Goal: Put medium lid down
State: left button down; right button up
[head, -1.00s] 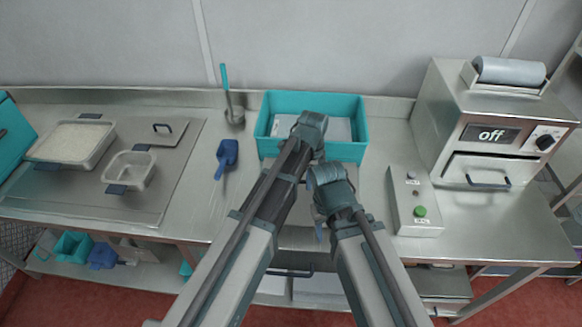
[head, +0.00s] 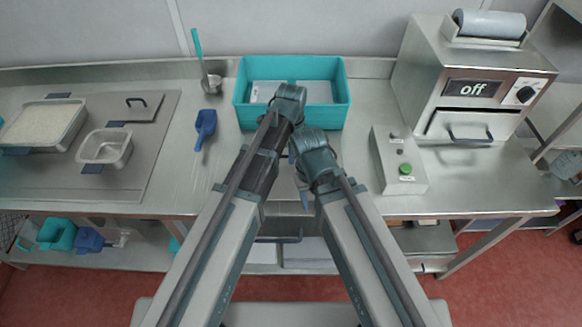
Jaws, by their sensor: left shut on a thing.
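My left gripper (head: 290,106) is at the end of the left arm, at the front edge of the teal bin in the picture. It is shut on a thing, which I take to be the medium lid. That thing is almost wholly hidden behind my arms. A small blue tip (head: 304,201) shows between the arms; I cannot tell what it belongs to. My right gripper (head: 318,152) is just right of and below the left one, with its fingers hidden. A grey metal lid with a dark handle (head: 150,112) lies on the left of the counter, behind an empty metal pan (head: 105,149).
A rice-filled pan (head: 43,126) stands at the far left. A button box (head: 402,165) and a machine reading "off" (head: 470,85) stand right. Counter around the scoop is bare.

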pick_arm(q)
jog(key=shift+f, duration=0.1)
notch_tip(320, 180, down, 4)
jog(key=b, duration=0.3)
jog(key=shift+b, duration=0.4)
jog(key=shift+r, duration=0.25)
jog(key=shift+f, duration=0.15)
jog(key=c, duration=1.3)
grip_release()
jog(key=o, duration=0.4)
jog(key=shift+o, duration=0.2)
